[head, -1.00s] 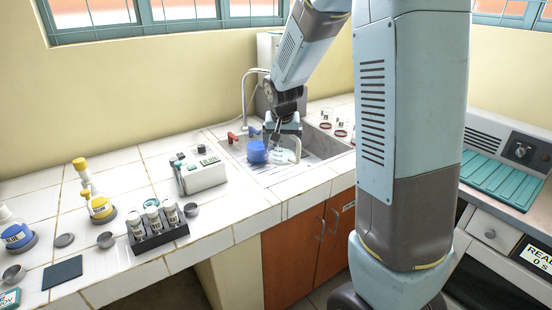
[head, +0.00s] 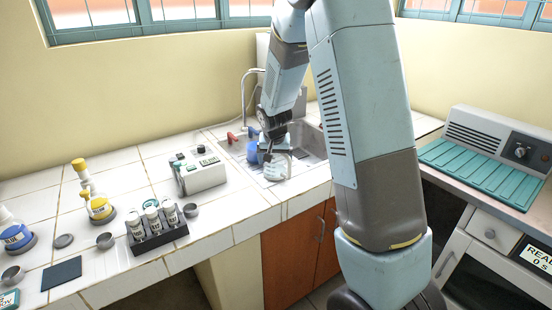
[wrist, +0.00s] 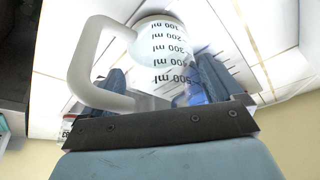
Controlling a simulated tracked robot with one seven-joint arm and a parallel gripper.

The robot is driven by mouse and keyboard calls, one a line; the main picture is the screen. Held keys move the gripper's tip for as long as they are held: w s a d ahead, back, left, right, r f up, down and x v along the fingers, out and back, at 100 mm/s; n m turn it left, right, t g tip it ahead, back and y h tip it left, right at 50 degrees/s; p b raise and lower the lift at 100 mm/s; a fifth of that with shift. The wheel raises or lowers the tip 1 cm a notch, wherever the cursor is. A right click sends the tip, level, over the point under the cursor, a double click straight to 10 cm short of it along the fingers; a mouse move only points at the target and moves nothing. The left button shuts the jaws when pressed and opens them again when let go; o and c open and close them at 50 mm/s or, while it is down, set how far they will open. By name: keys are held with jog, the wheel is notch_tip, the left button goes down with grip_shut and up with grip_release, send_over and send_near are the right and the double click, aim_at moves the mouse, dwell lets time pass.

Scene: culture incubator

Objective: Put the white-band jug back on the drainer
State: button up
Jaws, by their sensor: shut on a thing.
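A pale jug (head: 277,169) with black ml marks is in my gripper (head: 268,154), over the front of the sink area. In the wrist view the jug (wrist: 165,48) sits between the two blue fingers, with its thick whitish handle (wrist: 78,60) to the left. My gripper is shut on it. I cannot make out a white band for certain.
A blue vessel (head: 252,151) stands just left of my gripper, partly hidden. The sink tap (head: 245,95) rises behind. A grey-white device (head: 199,172) stands on the tiled counter to the left. A tube rack (head: 157,233) is farther left.

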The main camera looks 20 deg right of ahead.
jog(key=o, duration=1)
jog(key=shift+o, duration=0.2)
jog(key=v, duration=1.1)
jog(key=s+d+r+n+y, duration=0.1)
jog(key=s+d+r+n, duration=0.1)
jog(key=s+r, duration=1.1)
jog(key=s+n+t, duration=0.1)
jog(key=s, duration=1.7)
jog(key=shift+r+n, duration=0.3)
